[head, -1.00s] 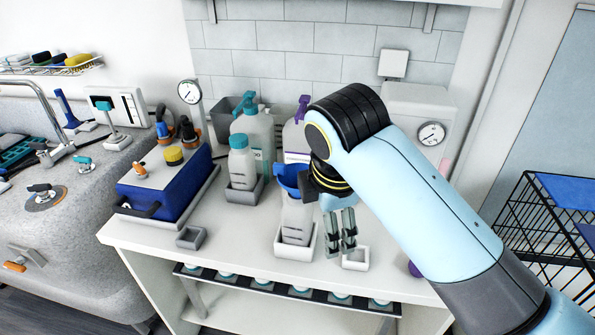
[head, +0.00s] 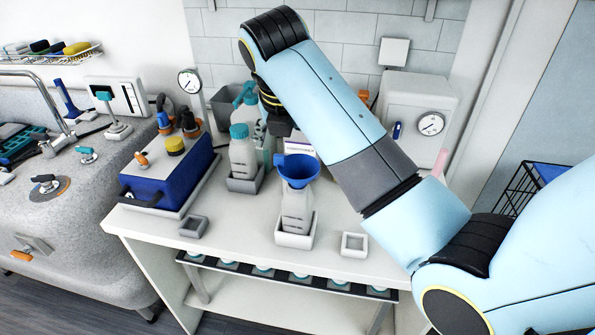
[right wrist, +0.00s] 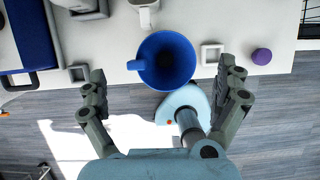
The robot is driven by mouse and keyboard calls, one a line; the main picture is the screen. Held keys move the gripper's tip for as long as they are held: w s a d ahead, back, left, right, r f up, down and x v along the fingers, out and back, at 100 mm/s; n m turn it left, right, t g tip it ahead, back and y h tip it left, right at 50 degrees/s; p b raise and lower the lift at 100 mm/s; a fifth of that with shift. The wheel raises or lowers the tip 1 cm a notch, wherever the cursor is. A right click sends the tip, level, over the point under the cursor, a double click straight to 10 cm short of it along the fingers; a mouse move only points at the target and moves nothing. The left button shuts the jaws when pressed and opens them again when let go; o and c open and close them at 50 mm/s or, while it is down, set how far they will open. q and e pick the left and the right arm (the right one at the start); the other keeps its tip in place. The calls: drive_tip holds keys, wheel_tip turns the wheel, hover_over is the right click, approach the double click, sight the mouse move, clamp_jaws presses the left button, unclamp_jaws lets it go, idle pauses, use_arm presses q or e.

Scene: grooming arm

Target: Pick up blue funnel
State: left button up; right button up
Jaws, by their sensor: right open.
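The blue funnel (head: 297,170) sits upright in the neck of a pale bottle (head: 296,208), which stands in a white square holder (head: 294,238) on the bench. In the right wrist view the funnel (right wrist: 166,60) shows from above, its wide mouth toward the camera. My right gripper (right wrist: 162,70) is open and empty, its two fingers to either side of the funnel in that view and apart from it. In the head view the black end of my right arm is behind and left of the funnel, with the fingers mostly hidden. My left gripper is not in view.
A grey-white bottle with a teal cap (head: 242,152) and a pump bottle stand left of the funnel. An empty white holder (head: 354,244) is to its right, and a small grey tray (head: 194,226) to its left. A blue box (head: 168,172) stands further left.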

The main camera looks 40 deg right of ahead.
sight(297, 164)
drive_tip(key=x, duration=0.2)
drive_tip(key=p+x, duration=0.1)
drive_tip(key=shift+s+f, duration=0.2)
drive_tip(key=shift+f, duration=0.3)
drive_tip(key=shift+w+d+f, duration=0.1)
drive_tip(key=shift+w+f, duration=0.1)
drive_tip(key=shift+f, duration=0.25)
drive_tip(key=c, duration=0.9)
drive_tip(key=shift+o, duration=0.2)
drive_tip(key=shift+r, duration=0.15)
